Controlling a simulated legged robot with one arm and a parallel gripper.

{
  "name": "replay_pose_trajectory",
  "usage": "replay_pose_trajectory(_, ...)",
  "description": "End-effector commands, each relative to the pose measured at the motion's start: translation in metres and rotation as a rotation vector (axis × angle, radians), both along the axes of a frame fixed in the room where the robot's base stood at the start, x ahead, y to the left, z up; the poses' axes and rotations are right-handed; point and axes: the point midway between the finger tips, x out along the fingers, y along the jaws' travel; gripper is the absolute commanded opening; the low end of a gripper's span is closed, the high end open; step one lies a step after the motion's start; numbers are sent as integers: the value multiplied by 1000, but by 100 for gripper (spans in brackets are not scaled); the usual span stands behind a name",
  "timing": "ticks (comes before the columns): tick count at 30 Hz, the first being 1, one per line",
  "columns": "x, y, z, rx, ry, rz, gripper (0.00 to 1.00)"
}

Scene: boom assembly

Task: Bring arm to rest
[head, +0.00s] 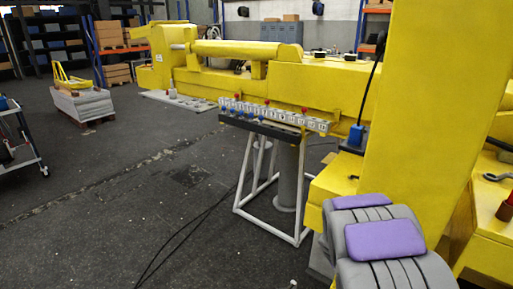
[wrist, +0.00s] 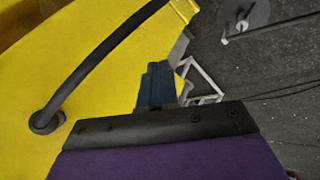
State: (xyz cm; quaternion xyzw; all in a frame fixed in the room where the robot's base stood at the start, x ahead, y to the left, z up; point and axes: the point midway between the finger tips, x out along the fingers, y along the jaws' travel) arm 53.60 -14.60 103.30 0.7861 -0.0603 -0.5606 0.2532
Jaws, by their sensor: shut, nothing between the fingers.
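My gripper (wrist: 157,72) shows in the wrist view as dark blue-grey fingers beyond a black bar and a purple housing. The fingers are together and hold nothing. Behind them is a large yellow surface (wrist: 90,95) with a black cable (wrist: 105,60) arching over it. I cannot tell whether the fingers touch this surface. Grey and purple parts of my body (head: 384,240) show at the lower right of the head view. I cannot make out the gripper's fingers there.
The yellow boom (head: 330,88) runs across the head view. A white-framed stand (head: 239,180) carries a dark-edged rack (head: 262,128) with red and blue-topped pieces. Open dark floor lies left; a pallet stack (head: 83,105) stands farther back.

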Motion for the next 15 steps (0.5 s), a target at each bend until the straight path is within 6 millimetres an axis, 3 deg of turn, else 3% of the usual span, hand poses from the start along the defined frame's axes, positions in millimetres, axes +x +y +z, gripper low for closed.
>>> replay_pose_trajectory(1, -13, -2, 17, -9, 0, -38, 0)
replay_pose_trajectory(6, -68, -3, 57, -5, 41, -166, 0)
replay_pose_trajectory(15, -180, 30, 99, 100, 171, -325, 0)
